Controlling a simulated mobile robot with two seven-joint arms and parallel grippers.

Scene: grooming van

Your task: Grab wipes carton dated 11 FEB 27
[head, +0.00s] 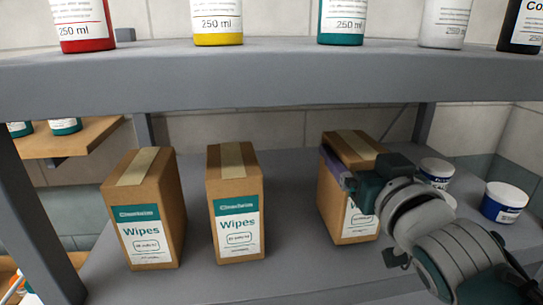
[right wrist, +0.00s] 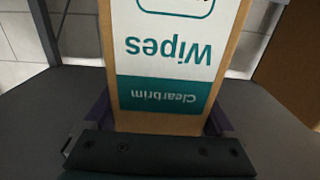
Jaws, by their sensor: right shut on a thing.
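Three brown wipes cartons with white and teal labels stand upright on the grey shelf in the head view: a left carton (head: 144,210), a middle carton (head: 236,203) and a right carton (head: 350,188). The date boxes on the left and middle labels are too small to read. My right gripper (head: 342,172) is shut on the right carton near its top, and hides part of its label. In the right wrist view this carton (right wrist: 170,50) appears upside down between the fingers, reading "Clearbrim Wipes", its date cut off. My left gripper is not in view.
The upper shelf (head: 250,80) runs close above the cartons and holds several bottles. Shelf space between the middle and right cartons is clear.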

